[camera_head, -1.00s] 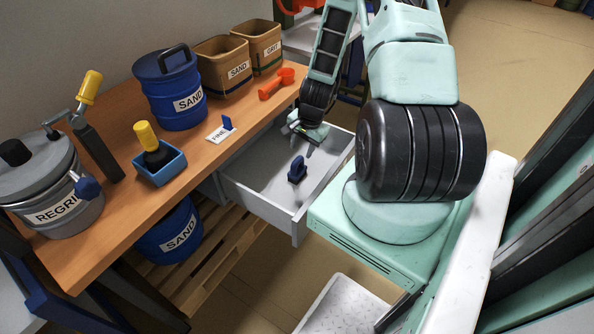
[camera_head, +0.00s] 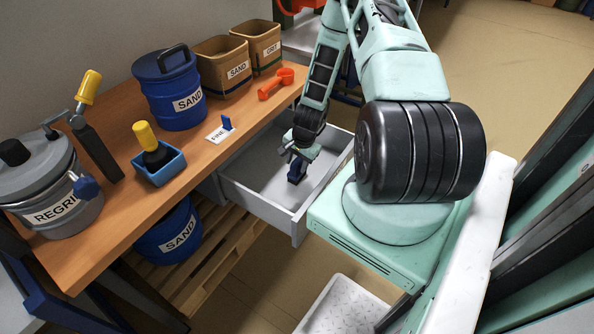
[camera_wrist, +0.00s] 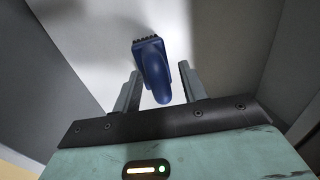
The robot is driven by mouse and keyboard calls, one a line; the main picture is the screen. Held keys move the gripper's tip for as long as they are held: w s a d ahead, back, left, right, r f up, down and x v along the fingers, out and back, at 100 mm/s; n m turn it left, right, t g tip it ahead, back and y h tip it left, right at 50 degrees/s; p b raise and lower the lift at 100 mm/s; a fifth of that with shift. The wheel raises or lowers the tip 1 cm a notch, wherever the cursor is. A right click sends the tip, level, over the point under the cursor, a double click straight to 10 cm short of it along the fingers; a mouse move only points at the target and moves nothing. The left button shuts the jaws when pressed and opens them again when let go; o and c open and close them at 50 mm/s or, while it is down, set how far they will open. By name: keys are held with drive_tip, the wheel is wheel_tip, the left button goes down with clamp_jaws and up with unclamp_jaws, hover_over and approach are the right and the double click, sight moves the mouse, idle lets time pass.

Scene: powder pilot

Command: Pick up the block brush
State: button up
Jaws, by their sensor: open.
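The block brush is a small dark blue brush (camera_head: 296,172) in the open grey drawer (camera_head: 262,205). In the wrist view the brush (camera_wrist: 154,66) shows its rounded handle toward me and its dark bristles at the far end. My gripper (camera_head: 292,150) is inside the drawer area, right above the brush and partly hiding it in the head view. In the wrist view my gripper (camera_wrist: 160,88) is open, with one finger on each side of the brush handle. I cannot tell how deep the fingers reach.
The drawer walls stand close around my gripper. The wooden bench (camera_head: 112,215) beside it holds a blue sand drum (camera_head: 168,90), a blue tray (camera_head: 160,170) with a yellow-handled tool, a label stand (camera_head: 220,133), a red scoop (camera_head: 277,84) and two brown bins.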

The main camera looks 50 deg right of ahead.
clamp_jaws()
wheel_tip(320, 180, up, 10)
drive_tip(key=shift+r+p, duration=0.1)
drive_tip(key=shift+p, duration=0.2)
drive_tip(key=c, duration=0.9)
unclamp_jaws()
